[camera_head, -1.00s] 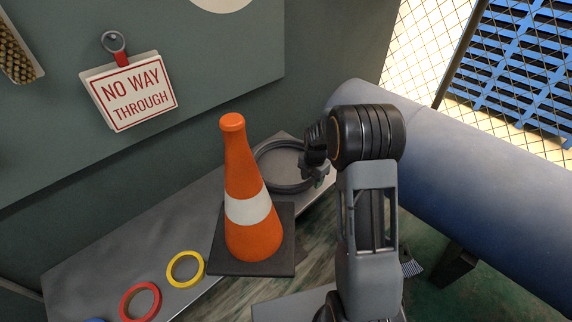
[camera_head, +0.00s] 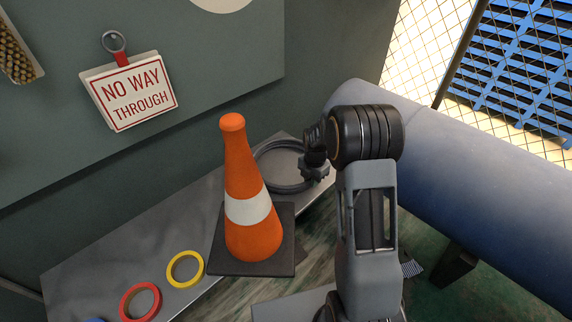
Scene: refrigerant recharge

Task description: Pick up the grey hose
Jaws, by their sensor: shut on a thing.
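The grey hose (camera_head: 262,153) is a coiled dark grey ring at the far right end of the metal bench. The orange cone hides part of its left side. My gripper (camera_head: 304,171) is at the right side of the coil, shut on the hose. My arm comes in from the right and partly covers the fingers. I cannot tell whether the coil is clear of the bench top.
An orange cone (camera_head: 247,210) with a white band stands in front of the hose. A yellow ring (camera_head: 173,270) and a red ring (camera_head: 125,304) lie on the bench (camera_head: 110,258). A large blue-grey pipe (camera_head: 450,165) runs along the right.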

